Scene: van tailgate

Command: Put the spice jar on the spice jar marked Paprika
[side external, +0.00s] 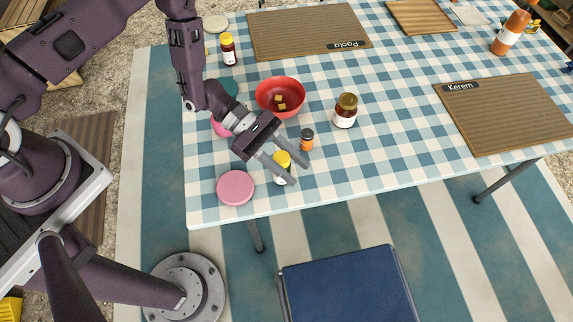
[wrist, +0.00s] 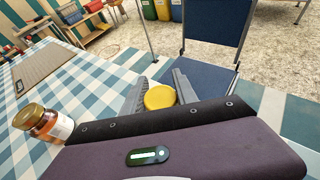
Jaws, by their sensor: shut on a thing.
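My gripper (side external: 293,172) is near the front edge of the table, shut on a small jar with a yellow lid (side external: 282,160). In the wrist view the round yellow lid (wrist: 159,97) sits between the two fingers (wrist: 158,86). I cannot tell whether this jar touches the table. A small jar with a dark lid and orange contents (side external: 307,139) stands upright just beyond the fingers. A dark red jar with a yellow lid (side external: 228,49) stands at the back left. No jar label is readable, so I cannot tell which is marked Paprika.
A larger jar with a gold lid (side external: 346,110) stands to the right; it also shows in the wrist view (wrist: 43,123). A red bowl (side external: 281,97) and a pink round lid (side external: 236,188) are close by.

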